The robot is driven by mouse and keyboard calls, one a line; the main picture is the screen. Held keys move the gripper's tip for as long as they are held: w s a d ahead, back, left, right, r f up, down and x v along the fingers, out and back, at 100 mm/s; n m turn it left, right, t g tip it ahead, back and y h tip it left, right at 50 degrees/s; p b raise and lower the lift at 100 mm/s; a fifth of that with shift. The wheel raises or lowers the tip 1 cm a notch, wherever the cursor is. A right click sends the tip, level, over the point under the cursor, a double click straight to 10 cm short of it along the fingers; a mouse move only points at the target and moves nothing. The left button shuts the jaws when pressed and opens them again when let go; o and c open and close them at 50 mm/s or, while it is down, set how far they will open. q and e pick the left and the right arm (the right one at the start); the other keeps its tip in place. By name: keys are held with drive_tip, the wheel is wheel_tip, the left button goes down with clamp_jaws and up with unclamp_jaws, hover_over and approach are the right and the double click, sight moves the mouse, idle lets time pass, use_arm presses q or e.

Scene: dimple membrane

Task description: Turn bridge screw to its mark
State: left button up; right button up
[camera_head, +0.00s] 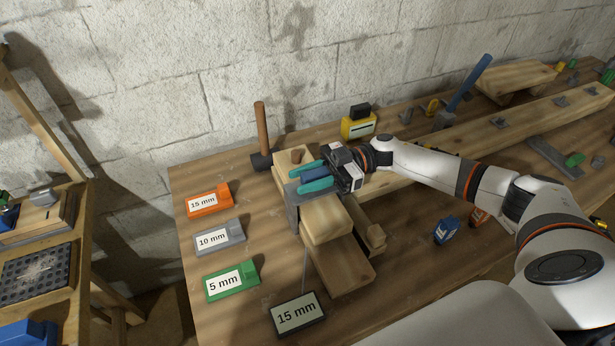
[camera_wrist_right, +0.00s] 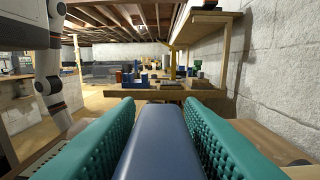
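My right gripper (camera_head: 304,178) reaches in from the right over a wooden block assembly with a grey metal plate (camera_head: 294,214). Its two teal fingers are spread, with a dark blue piece (camera_head: 318,173) between them. In the right wrist view the blue piece (camera_wrist_right: 160,145) nearly fills the space between the ribbed teal pads; I cannot tell whether they press on it. I cannot single out the bridge screw or its mark. A dark display (camera_head: 298,314) in front reads "15 mm". My left gripper is not in view.
Orange (camera_head: 209,201), grey (camera_head: 218,238) and green (camera_head: 231,281) tags read 15, 10 and 5 mm at the left. A hammer (camera_head: 262,133) and a yellow device (camera_head: 358,124) stand behind the blocks. A blue tape measure (camera_head: 447,230) lies at the right.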

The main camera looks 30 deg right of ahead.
drive_tip(key=shift+o, duration=0.6)
drive_tip(key=shift+d, duration=0.3)
drive_tip(key=d+b, duration=0.2)
drive_tip(key=d, duration=0.9)
drive_tip(key=shift+s+d+b, duration=0.2)
drive_tip(key=shift+b, duration=0.2)
